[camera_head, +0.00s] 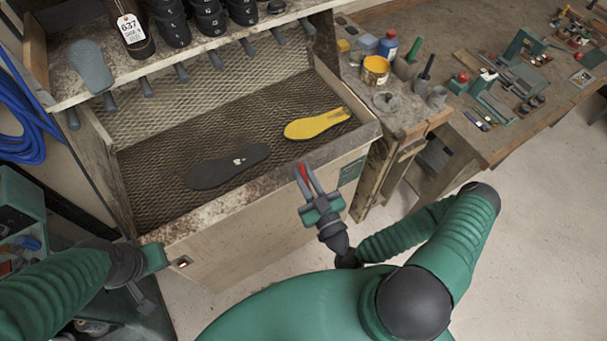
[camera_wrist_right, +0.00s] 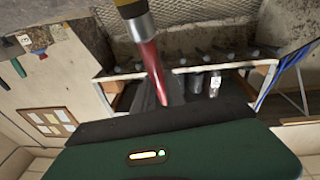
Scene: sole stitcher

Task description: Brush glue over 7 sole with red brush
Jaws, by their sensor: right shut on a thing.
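A black sole (camera_head: 228,165) with a small white mark, too small to read, lies flat on the mesh floor of the bin. A yellow sole (camera_head: 317,123) lies to its right on the same mesh. My right gripper (camera_head: 304,172) is at the bin's front edge, shut on the red brush (camera_head: 303,171). In the right wrist view, the red brush handle (camera_wrist_right: 149,62) slants up from the jaws to a yellowish and dark band at the top edge. The bristles cannot be made out. My left gripper (camera_head: 155,258) is by the bin's front left corner, its fingers unclear.
The bin's stained front rim (camera_head: 225,207) stands between my arms and the soles. A shelf above holds a grey sole (camera_head: 90,67), a dark bottle (camera_head: 133,32) and several black lasts. A yellow pot (camera_head: 375,71) stands on the stand at right. A workbench with tools is beyond.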

